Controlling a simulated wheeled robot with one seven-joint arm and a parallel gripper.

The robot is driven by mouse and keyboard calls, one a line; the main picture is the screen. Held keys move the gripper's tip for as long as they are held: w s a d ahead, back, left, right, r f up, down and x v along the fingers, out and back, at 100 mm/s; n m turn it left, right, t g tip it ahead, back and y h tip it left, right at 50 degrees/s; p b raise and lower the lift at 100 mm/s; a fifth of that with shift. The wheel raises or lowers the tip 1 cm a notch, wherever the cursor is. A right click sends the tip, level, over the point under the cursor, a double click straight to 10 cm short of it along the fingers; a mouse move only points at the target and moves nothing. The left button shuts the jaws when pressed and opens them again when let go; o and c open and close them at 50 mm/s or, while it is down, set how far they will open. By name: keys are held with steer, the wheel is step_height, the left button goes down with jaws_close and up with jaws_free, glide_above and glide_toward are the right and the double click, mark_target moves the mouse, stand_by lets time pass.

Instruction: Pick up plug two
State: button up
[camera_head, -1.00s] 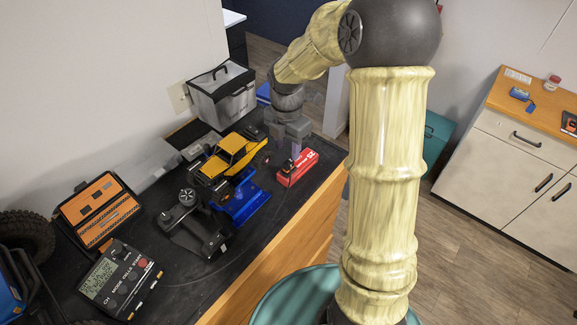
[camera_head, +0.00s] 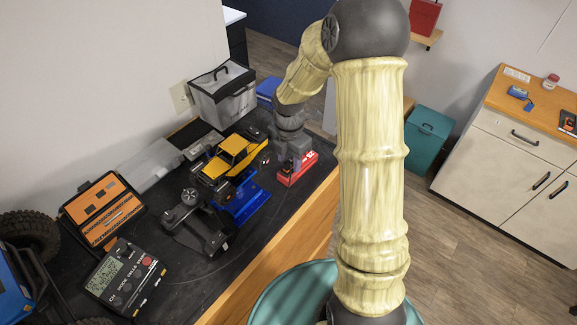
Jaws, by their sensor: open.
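My gripper (camera_head: 293,164) hangs down at the red box-shaped pack (camera_head: 304,168) with white lettering, near the right edge of the black bench top. It covers part of the pack. The jaws are open, but their tips are small and partly hidden, and I cannot tell whether they touch anything. I cannot make out plug two. Small dark and red bits (camera_head: 264,160) show just left of the gripper, too small to identify.
A yellow crawler truck (camera_head: 235,155) on a blue stand (camera_head: 243,200) sits close left of the pack. A black transmitter (camera_head: 195,222), a charger (camera_head: 125,278), an orange case (camera_head: 103,210) and a clear-sided bin (camera_head: 222,97) crowd the black bench top (camera_head: 215,285).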

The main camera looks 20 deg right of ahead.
mark_target(289, 161)
jaws_close()
step_height(289, 161, up, 10)
steer(key=b, duration=0.2)
stand_by(0.4)
stand_by(0.4)
